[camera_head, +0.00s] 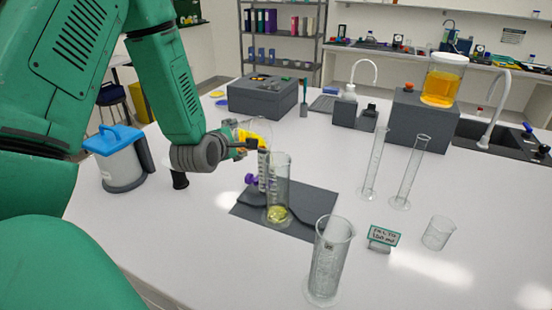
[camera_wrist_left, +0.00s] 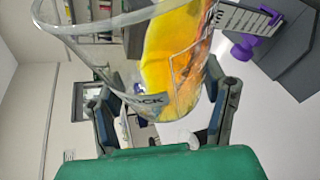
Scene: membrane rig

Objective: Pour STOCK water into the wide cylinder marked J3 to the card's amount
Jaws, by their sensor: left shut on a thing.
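My left gripper (camera_head: 242,148) is shut on a clear beaker marked "...OCK" (camera_wrist_left: 110,60), which holds yellow-orange liquid and is tilted. In the head view the beaker (camera_head: 236,128) is partly hidden by the gripper, its liquid near the top of a wide clear cylinder (camera_head: 279,180). That cylinder stands upright on a dark mat (camera_head: 310,203) with a little yellow liquid at its bottom. I cannot make out a stream or a J3 mark. The small green-edged card (camera_head: 384,237) stands at the front right; its amount is too small to read surely. My right gripper is not in view.
A scale strip with a purple knob (camera_head: 251,179) stands beside the cylinder. Another wide cylinder (camera_head: 328,262) stands empty in front; two slim cylinders (camera_head: 373,165) and a small beaker (camera_head: 437,233) stand right. A blue-lidded container (camera_head: 116,160) is left. An amber jar (camera_head: 443,82) sits on a grey block.

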